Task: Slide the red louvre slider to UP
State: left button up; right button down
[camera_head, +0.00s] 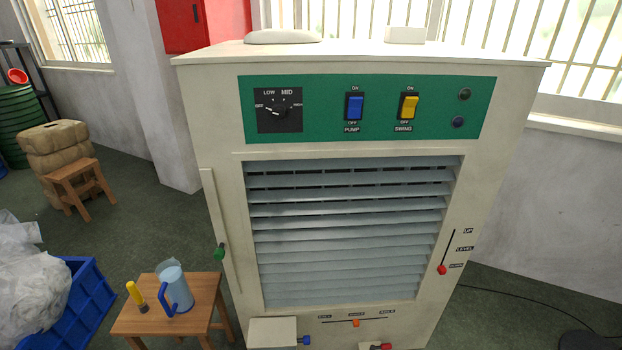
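The red louvre slider (441,270) is a small red knob on the right side of the cooler's front panel. It sits at the bottom end of a dark, slightly slanted slot (449,248). The label UP (468,231) is beside the slot's top, LEVEL (464,249) is beside its middle, and the lowest label (456,266), too small to read surely, is beside the knob. The louvre slats (345,220) fill the opening left of the slot. Neither of my grippers shows in the head view.
The green control panel (440,100) has a dial, a blue switch and a yellow switch. An orange slider (355,323) sits below the louvres. A wooden stool (205,310) with a jug (175,288) stands at the left.

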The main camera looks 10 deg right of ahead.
aim_at(442, 270)
jog(key=z, duration=1.3)
